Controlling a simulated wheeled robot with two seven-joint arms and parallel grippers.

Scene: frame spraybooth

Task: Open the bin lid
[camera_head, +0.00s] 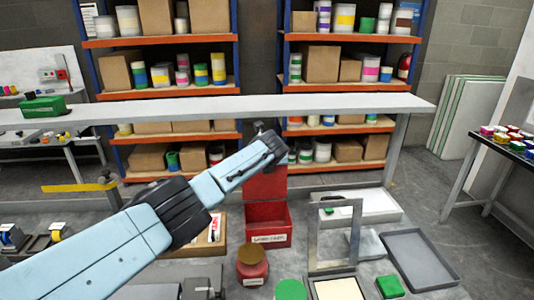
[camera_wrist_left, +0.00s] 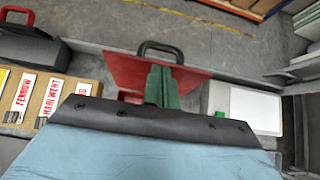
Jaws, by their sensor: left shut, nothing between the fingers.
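In the head view my forearm partly covers the lid's top. My right gripper is not in view.
A long white bench (camera_head: 200,110) runs behind the bin, with loaded shelves beyond. A grey frame (camera_head: 313,230) and a dark tray (camera_head: 420,260) are right of the bin. A red can (camera_head: 252,268) stands in front. A box of labelled cards (camera_wrist_left: 90,92) is to the left.

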